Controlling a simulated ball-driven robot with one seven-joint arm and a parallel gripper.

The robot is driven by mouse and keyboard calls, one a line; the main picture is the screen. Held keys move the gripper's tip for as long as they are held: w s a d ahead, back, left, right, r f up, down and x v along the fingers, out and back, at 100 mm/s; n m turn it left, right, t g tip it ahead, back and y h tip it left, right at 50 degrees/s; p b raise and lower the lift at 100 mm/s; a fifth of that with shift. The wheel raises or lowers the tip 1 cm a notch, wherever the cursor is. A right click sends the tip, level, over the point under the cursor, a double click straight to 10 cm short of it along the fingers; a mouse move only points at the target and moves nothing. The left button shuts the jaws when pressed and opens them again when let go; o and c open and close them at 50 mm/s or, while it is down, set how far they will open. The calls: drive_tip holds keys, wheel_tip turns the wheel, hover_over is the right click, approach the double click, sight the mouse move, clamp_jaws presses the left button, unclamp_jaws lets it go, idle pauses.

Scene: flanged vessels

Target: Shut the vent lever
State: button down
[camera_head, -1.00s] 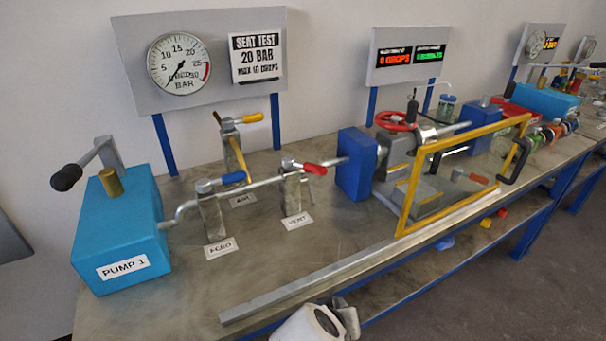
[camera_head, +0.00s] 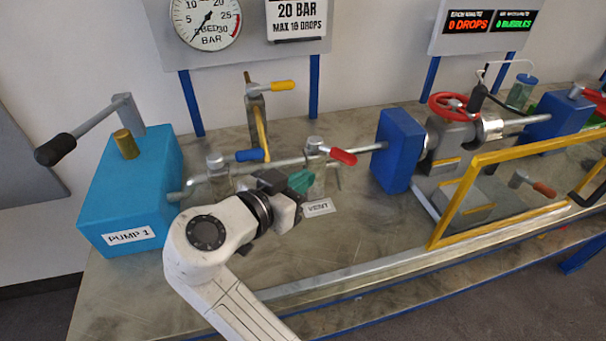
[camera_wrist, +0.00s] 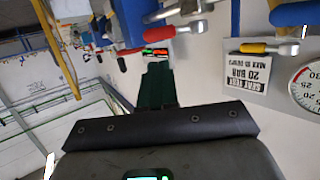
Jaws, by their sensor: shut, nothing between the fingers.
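The vent lever (camera_head: 343,157) has a red handle. It points right and slightly toward the front from the top of its grey valve post, above the VENT label (camera_head: 319,207). My gripper (camera_head: 301,182) is shut and empty. Its green fingers are just left of the vent post in the head view, below the lever's height in the picture; I cannot tell whether they touch the post. They partly hide the post. In the wrist view the dark green fingers (camera_wrist: 157,85) are together, with nothing between them.
The blue feed lever (camera_head: 248,155) is close behind my wrist. The yellow air lever (camera_head: 282,86) stands farther back. A pipe runs right to a blue block (camera_head: 396,150). The blue pump (camera_head: 128,195) is at left; a yellow frame (camera_head: 452,215) is at right.

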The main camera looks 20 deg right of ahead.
drive_tip(key=p, duration=0.2)
approach(341, 157)
drive_tip(key=x, duration=0.5)
drive_tip(key=shift+w+d, duration=0.1)
drive_tip(key=shift+w, duration=0.05)
drive_tip(key=shift+p+x, duration=0.3)
drive_tip(key=shift+x, duration=0.55)
drive_tip(key=shift+f, duration=0.1)
